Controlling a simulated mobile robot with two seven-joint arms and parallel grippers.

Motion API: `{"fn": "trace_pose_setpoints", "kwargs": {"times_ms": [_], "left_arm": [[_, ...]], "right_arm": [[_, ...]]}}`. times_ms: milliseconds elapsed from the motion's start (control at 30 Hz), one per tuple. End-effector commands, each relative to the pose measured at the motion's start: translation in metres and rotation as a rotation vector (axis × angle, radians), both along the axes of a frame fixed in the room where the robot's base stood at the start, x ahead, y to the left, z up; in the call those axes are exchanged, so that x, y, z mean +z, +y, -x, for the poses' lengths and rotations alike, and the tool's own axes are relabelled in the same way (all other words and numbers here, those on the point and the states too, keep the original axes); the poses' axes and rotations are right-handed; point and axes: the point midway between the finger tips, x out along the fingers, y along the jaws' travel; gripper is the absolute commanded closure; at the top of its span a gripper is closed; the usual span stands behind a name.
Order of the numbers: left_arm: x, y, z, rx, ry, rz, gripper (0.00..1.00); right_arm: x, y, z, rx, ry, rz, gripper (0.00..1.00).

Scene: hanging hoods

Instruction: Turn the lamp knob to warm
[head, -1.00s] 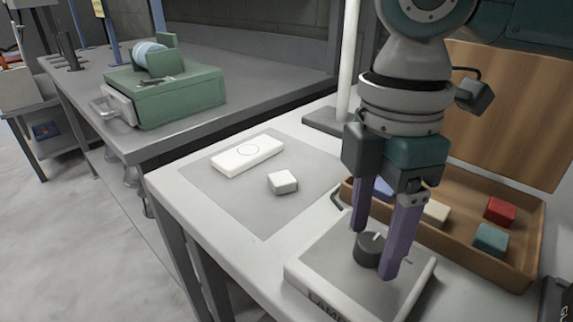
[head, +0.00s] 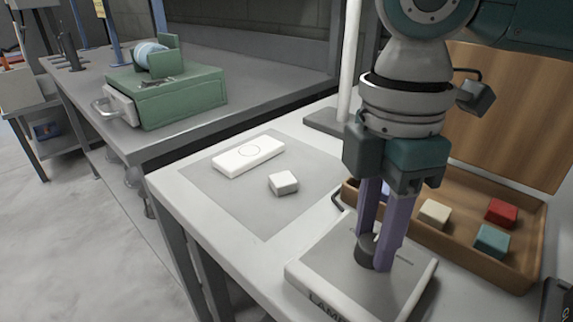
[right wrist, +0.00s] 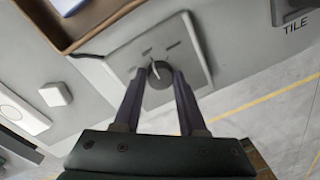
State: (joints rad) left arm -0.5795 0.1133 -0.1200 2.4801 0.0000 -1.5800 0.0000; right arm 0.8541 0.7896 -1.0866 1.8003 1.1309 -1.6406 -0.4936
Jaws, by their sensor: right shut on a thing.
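The lamp panel (head: 335,277) is a pale box with a grey top on the white table, with "LAMP" lettering partly seen on its front edge. Its dark round knob (head: 364,250) has a white pointer line. My right gripper (head: 374,252) comes down from above with its purple fingers shut on the knob, one on each side. In the right wrist view the fingers flank the knob (right wrist: 158,92), and its white pointer aims up toward small marks on the panel (right wrist: 190,50). The mark labels are too small to read. My left gripper is not in view.
A brown tray (head: 520,277) with red, teal and cream blocks stands right of the panel. A white box (head: 248,156) and a small white block (head: 283,183) lie on a grey mat (head: 235,205) to the left. A white pole (head: 347,60) rises behind.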

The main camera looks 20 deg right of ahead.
Motion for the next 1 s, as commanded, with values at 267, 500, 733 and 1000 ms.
{"fn": "trace_pose_setpoints", "kwargs": {"times_ms": [267, 500, 733, 1000], "left_arm": [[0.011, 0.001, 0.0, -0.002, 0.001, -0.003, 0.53], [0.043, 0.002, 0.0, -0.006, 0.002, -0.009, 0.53], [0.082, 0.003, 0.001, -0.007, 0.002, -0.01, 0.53], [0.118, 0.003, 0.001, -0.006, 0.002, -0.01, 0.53]], "right_arm": [[0.003, 0.001, 0.001, -0.035, 0.004, -0.002, 1.0], [0.008, 0.001, 0.002, -0.169, 0.007, -0.002, 1.0], [0.009, 0.001, 0.002, -0.375, 0.007, -0.002, 1.0], [0.007, 0.001, 0.002, -0.626, 0.006, -0.003, 1.0]]}}
